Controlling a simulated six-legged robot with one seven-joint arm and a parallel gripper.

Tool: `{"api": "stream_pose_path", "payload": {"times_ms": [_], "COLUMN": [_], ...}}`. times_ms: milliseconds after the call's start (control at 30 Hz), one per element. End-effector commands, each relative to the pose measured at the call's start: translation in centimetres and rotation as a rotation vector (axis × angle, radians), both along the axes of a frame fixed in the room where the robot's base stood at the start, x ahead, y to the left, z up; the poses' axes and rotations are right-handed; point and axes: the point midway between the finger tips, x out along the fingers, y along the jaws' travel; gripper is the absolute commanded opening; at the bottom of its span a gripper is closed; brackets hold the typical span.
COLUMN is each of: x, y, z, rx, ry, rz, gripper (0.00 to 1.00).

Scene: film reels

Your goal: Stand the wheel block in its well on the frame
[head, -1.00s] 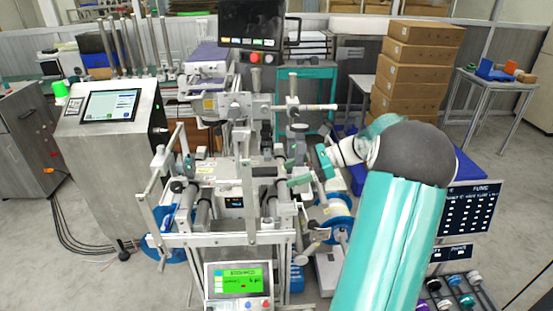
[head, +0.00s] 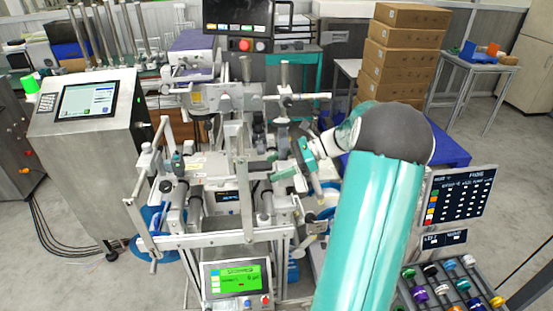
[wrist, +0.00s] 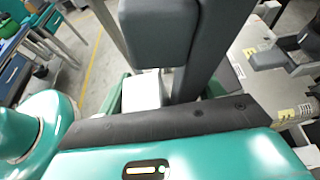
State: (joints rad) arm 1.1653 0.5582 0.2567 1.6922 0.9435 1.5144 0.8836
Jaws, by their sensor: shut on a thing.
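My gripper (head: 292,163) is over the right half of the light-grey machine frame (head: 215,241) in the head view, among its rollers and rails. Its teal parts are small there, and what lies between the fingertips is hard to make out. In the wrist view, a dark grey blocky piece (wrist: 160,32) stands just beyond my teal hand, between its two sides. I take it for the wheel block, shut in my jaws, but its lower end is hidden behind the hand. I cannot pick out the well on the frame.
Upright posts and crossbars of the frame surround my gripper closely. A green-screened control box (head: 237,281) is at the front. A dark monitor (head: 238,14) stands behind. At right are a sign panel (head: 460,203) and a rack of coloured spools (head: 455,285). Stacked cartons (head: 400,55) stand at the back.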

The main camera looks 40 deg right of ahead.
Motion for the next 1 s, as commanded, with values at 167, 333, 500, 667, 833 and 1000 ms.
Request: {"api": "stream_pose_path", "payload": {"times_ms": [167, 333, 500, 667, 833, 1000], "x": [0.2, 0.4, 0.5, 0.6, 0.6, 0.6], "y": [0.1, 0.1, 0.2, 0.1, 0.1, 0.1], "z": [-1.7, -3.4, -5.0, -6.2, -6.7, -6.8], "rx": [0.001, 0.001, 0.002, 0.001, -0.001, -0.001], "ry": [-0.002, -0.002, -0.003, -0.002, -0.003, -0.003], "rz": [0.000, 0.002, 0.003, 0.001, 0.001, 0.001], "gripper": [0.40, 0.40, 0.40, 0.40, 0.40, 0.40]}}
